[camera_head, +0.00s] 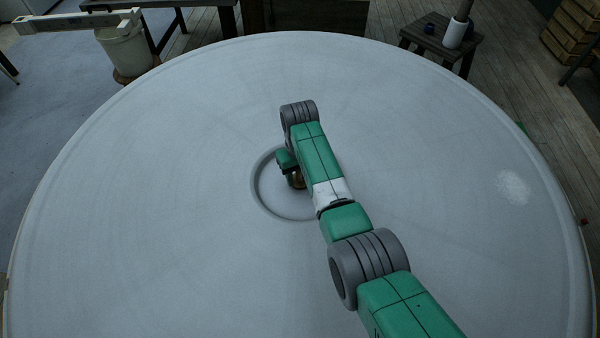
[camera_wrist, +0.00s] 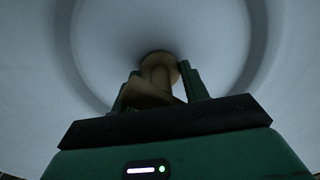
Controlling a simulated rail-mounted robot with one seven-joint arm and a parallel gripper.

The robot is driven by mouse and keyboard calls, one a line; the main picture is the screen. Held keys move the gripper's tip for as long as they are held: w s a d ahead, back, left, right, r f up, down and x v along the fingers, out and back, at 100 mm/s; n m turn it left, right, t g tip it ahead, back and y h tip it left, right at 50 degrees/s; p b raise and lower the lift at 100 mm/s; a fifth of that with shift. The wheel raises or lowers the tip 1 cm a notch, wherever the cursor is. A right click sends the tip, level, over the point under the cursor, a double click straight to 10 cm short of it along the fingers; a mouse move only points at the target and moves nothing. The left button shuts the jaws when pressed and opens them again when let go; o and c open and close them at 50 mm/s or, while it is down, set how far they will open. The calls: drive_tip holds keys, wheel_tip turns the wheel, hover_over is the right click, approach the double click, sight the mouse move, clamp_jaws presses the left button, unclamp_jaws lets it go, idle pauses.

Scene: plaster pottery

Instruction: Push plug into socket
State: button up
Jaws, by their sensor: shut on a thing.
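The plug (camera_wrist: 145,93), a tan-brown piece, sits between the two dark green fingers of my gripper (camera_wrist: 160,74). In the wrist view it shows as a wedge shape beside a short stem with a rounded, flared end. Whether this end is part of the plug or a separate piece, I cannot tell. A brass-brown bit also shows under my wrist in the head view (camera_head: 297,180). My gripper is shut on the plug, over the round recess (camera_head: 262,200) in the middle of the big plaster disc. No socket opening can be made out; my arm and gripper hide much of the recess.
The wide pale plaster disc (camera_head: 150,220) is otherwise clear, with a whitish patch (camera_head: 513,187) at the right. Beyond its far edge stand a white bucket (camera_head: 124,50), a small dark stool (camera_head: 440,42) with pots, and wooden crates (camera_head: 573,30).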

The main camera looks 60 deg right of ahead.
drive_tip(key=shift+f+b, duration=0.3)
drive_tip(key=shift+f, duration=0.2)
drive_tip(key=o, duration=1.2)
drive_tip(key=shift+r, duration=0.1)
drive_tip(key=shift+c, duration=0.2)
drive_tip(key=shift+r, duration=0.1)
wheel_tip(320, 180, up, 8)
drive_tip(key=shift+w+d+f+p, duration=0.1)
drive_tip(key=shift+f+p, duration=0.1)
drive_tip(key=shift+p, duration=0.75)
